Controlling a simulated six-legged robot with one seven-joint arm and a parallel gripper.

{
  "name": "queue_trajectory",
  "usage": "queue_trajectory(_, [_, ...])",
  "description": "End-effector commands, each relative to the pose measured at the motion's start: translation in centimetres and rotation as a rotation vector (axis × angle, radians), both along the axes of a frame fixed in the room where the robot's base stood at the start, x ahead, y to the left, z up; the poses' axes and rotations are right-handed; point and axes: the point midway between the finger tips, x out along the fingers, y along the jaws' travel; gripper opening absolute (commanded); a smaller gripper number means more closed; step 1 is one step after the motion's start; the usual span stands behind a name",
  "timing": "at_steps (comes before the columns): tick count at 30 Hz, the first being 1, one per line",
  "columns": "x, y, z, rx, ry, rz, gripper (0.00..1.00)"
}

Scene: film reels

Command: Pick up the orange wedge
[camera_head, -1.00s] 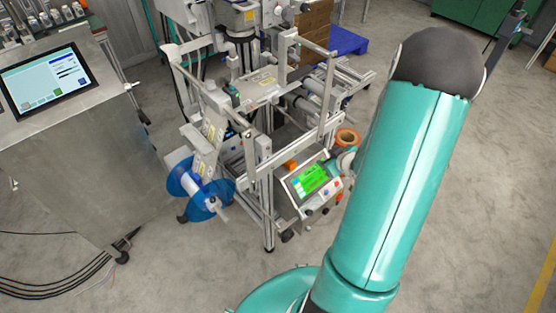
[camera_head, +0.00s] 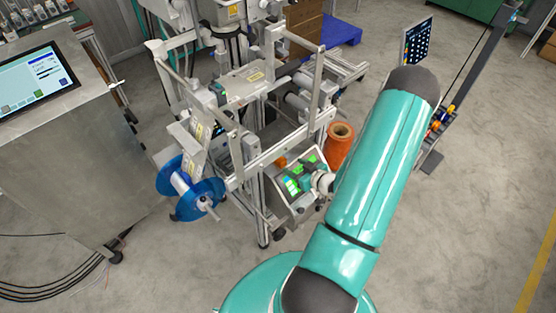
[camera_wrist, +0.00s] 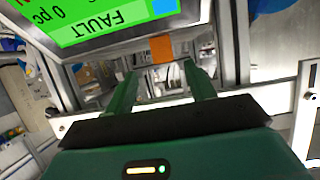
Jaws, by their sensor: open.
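The orange wedge (camera_wrist: 161,49) shows as a small orange block in the wrist view, at the lower edge of a green screen reading FAULT. It lies between the lines of my two fingers, a little beyond the tips. In the head view the orange wedge (camera_head: 281,161) is a small patch behind the control panel, partly hidden. My gripper (camera_wrist: 164,76) has its two green fingers spread, with nothing between them. In the head view my gripper (camera_head: 299,181) is over the panel's screen and partly covers it.
The control panel (camera_head: 296,206) sits on a metal frame machine (camera_head: 262,160) with bars close to my gripper. A blue reel (camera_head: 190,190) is at the left and an orange roll (camera_head: 340,147) behind my arm. A steel cabinet (camera_head: 70,160) stands left.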

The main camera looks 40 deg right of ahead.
Motion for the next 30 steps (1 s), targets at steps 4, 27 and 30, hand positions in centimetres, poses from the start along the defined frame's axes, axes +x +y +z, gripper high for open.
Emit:
queue_trajectory(4, [2.6,0.0,-1.0,0.0,-0.001,0.002,0.55])
queue_trajectory(27, [9.2,0.3,-3.1,0.0,0.001,0.004,0.55])
queue_trajectory(30, [9.2,0.3,-3.1,0.0,0.001,0.004,0.45])
